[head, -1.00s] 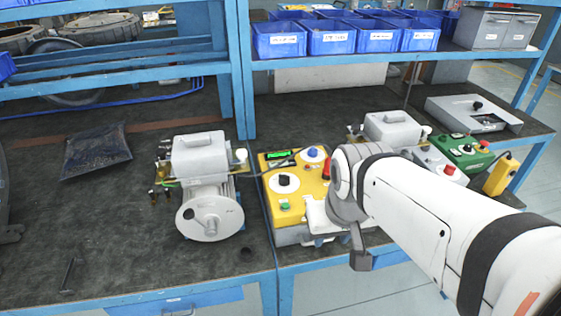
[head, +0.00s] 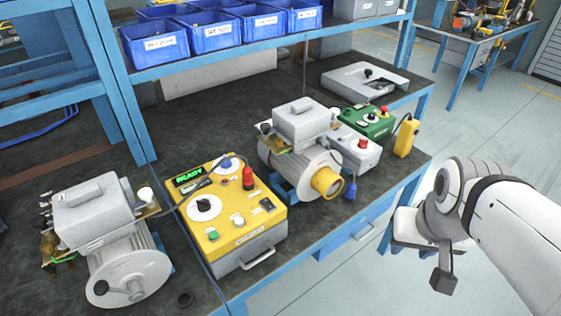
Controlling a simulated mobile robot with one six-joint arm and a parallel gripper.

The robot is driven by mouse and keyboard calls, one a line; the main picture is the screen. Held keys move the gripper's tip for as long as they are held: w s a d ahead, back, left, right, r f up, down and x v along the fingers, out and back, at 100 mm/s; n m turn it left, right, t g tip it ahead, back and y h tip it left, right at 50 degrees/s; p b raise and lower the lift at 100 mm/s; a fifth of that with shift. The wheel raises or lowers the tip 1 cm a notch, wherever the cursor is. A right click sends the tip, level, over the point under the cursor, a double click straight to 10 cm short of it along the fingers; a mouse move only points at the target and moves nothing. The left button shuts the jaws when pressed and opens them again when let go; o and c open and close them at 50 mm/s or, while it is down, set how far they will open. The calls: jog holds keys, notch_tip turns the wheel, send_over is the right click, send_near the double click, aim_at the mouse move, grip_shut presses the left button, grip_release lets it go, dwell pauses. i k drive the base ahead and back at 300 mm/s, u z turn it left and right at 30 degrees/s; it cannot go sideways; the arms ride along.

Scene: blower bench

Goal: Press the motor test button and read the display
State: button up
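A yellow test box (head: 222,222) with a grey base stands on the bench. Its small display (head: 188,175) shows green letters that read READY. On its top are a black knob (head: 203,207), a blue knob (head: 228,163), a red upright part (head: 248,180), a green button (head: 212,234) and a white button (head: 237,220). The labels are too small to read, so I cannot tell which is the motor test button. My gripper (head: 430,232) is right of the bench, over the floor, well apart from the box. Its fingers cannot be made out.
A grey motor (head: 130,262) stands left of the box. Another motor (head: 300,165) with a yellow end stands to its right. Blue bins (head: 210,32) fill the shelf above.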

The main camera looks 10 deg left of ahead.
aim_at(213, 235)
jog(key=z, duration=0.3)
jog(key=k, duration=0.8)
jog(key=u, duration=1.35)
jog(key=i, duration=1.05)
jog(key=u, duration=0.05)
